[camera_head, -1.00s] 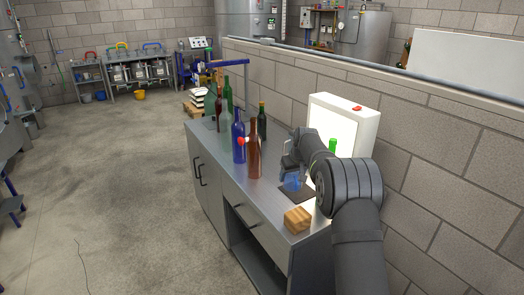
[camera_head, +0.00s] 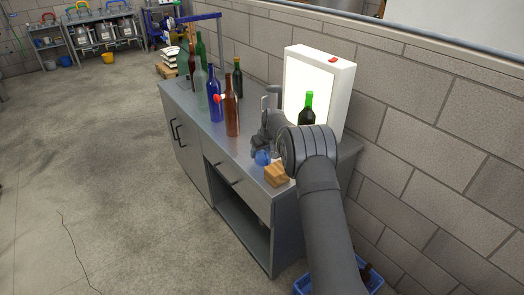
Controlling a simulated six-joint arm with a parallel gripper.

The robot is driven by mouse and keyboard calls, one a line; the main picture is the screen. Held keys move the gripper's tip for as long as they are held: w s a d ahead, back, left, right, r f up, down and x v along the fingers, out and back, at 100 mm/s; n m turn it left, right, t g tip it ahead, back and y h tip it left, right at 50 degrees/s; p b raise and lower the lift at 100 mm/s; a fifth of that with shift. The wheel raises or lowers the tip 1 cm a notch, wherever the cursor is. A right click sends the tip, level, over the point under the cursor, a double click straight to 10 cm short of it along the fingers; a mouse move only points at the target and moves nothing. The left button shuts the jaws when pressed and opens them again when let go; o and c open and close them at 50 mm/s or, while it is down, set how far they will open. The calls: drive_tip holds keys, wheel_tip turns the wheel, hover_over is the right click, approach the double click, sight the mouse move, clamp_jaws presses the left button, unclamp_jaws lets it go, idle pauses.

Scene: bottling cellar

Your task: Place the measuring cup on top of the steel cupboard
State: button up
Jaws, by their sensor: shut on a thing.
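The measuring cup (camera_head: 262,158) is small, blue and see-through. It shows low at the end of my arm, just behind the wooden block. My gripper (camera_head: 264,146) is shut on it, though my own wrist hides part of the hold. The steel cupboard (camera_head: 197,128) has a grey metal top, a door with a dark handle, a drawer and an open bay. The cup is over the near end of its top. I cannot tell whether the cup touches the surface.
A wooden block (camera_head: 277,175) lies at the cupboard's near edge. Several bottles, including a brown one (camera_head: 231,105), stand further back. A white light panel (camera_head: 343,75) stands at the wall, with a dark green bottle (camera_head: 306,110) before it. A blue crate (camera_head: 302,285) is on the floor.

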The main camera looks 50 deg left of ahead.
drive_tip(key=shift+f, duration=0.15)
drive_tip(key=o, duration=1)
drive_tip(key=shift+r, duration=0.3)
drive_tip(key=v, duration=1.1)
drive_tip(key=shift+d+r, duration=0.2)
drive_tip(key=shift+r, duration=0.1)
